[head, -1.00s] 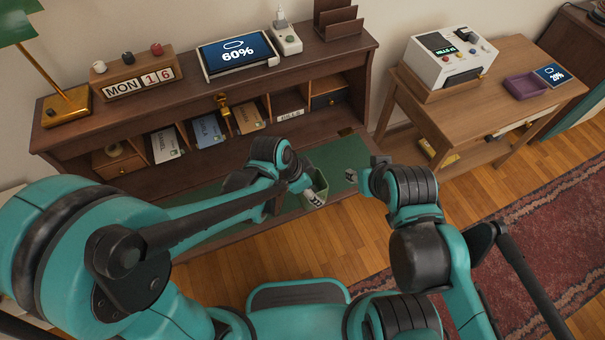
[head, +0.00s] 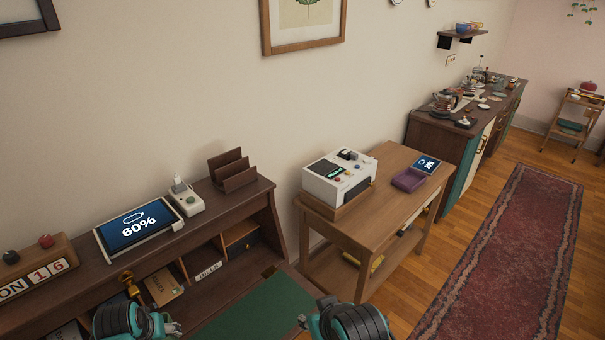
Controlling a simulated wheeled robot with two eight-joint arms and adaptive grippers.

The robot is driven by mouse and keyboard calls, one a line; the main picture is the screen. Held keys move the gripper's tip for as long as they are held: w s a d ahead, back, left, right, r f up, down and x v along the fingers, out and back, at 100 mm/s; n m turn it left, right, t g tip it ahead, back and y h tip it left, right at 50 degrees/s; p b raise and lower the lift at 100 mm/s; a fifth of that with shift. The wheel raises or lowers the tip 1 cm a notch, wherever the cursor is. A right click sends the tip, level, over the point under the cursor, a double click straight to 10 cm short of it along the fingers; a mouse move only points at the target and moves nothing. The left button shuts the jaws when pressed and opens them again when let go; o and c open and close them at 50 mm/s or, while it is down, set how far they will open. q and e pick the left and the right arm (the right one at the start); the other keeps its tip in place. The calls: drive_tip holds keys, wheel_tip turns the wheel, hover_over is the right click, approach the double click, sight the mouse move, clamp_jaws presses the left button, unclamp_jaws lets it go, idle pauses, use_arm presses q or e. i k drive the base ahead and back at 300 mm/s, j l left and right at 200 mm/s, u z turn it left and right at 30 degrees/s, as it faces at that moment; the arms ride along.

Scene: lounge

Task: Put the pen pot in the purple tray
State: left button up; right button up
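The purple tray (head: 409,181) lies on the wooden side table, right of the white machine and beside a small blue-screened tablet. It looks empty. The pen pot cannot be seen now. My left gripper (head: 172,326) is at the bottom edge, over the desk, mostly cut off or hidden behind its wrist. My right gripper (head: 304,320) is at the bottom edge near the green desk mat, also barely showing. Whether either gripper is open or shut does not show.
The side table (head: 384,218) carries a white machine (head: 340,176) in a wooden base and a tablet (head: 427,164). The desk (head: 257,197) with cubbyholes stands at left. Wooden floor and a red rug (head: 520,250) lie open at right. A kitchen counter (head: 437,130) stands beyond.

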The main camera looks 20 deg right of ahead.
sight(412, 180)
drive_tip(key=i+l+z, duration=0.2)
drive_tip(key=l+z, duration=0.15)
drive_tip(key=i+l+z, duration=0.3)
drive_tip(key=l, duration=0.25)
drive_tip(key=i+l+z, duration=0.45)
drive_tip(key=i+l, duration=0.8)
drive_tip(key=i+l+z, duration=0.1)
drive_tip(key=i+l, duration=0.75)
drive_tip(key=i, duration=0.1)
